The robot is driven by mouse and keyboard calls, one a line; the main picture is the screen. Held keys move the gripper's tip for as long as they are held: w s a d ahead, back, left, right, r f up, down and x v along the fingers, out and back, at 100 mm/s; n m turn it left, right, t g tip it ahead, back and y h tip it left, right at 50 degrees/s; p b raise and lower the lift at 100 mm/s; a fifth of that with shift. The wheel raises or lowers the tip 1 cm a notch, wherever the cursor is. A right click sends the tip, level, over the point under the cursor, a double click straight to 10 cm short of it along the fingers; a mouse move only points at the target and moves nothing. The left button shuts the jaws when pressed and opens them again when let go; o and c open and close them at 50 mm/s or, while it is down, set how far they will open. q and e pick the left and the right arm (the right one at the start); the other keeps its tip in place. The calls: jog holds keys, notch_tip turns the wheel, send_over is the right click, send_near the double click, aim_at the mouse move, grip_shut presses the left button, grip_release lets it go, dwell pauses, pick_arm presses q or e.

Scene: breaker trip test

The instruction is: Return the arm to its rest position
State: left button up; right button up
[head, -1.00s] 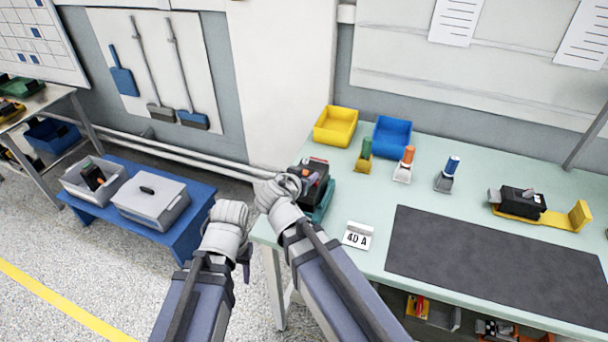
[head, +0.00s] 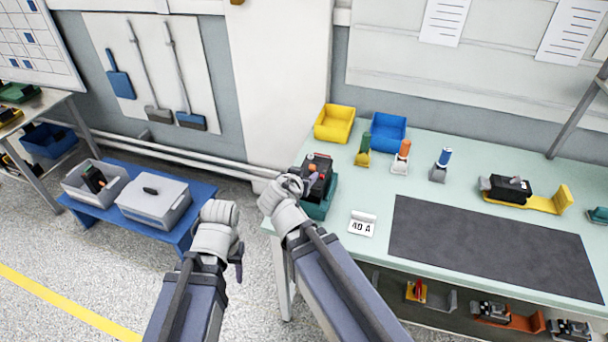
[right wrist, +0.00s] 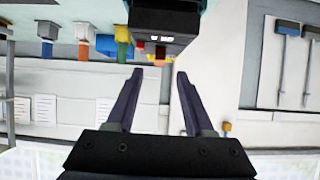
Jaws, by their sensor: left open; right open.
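A black breaker (head: 318,166) with an orange-red mark sits in a teal holder (head: 322,208) at the workbench's left end. My right gripper (head: 309,194) is close beside it and hides part of it. In the right wrist view, my right gripper (right wrist: 160,74) is open with nothing between its fingers. The dark breaker (right wrist: 165,20) is just beyond the fingertips there. My left gripper (head: 238,262) is open and appears empty, off the bench's left edge, over the floor; its fingers are partly hidden by my wrist.
The workbench (head: 470,170) carries a 40 A card (head: 362,225), a dark mat (head: 490,245), yellow (head: 334,124) and blue (head: 389,133) bins, and several coloured-handled tools. A low blue table (head: 85,213) at left holds a grey bin and a closed grey case (head: 153,203).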

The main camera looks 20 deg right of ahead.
dwell(0.3)
jog(key=s+a+f+n+g+y, duration=0.2)
jog(key=s+a+f+n+g, duration=0.3)
jog(key=s, duration=0.4)
jog(key=s+a+f+n+g+y, duration=0.3)
jog(key=s+a+f+n+g, duration=0.2)
jog(key=s, duration=0.4)
jog(key=shift+a+f+n+y, duration=0.3)
jog(key=shift+a+f, duration=0.3)
jog(key=shift+a, duration=0.65)
jog(key=shift+w, duration=0.1)
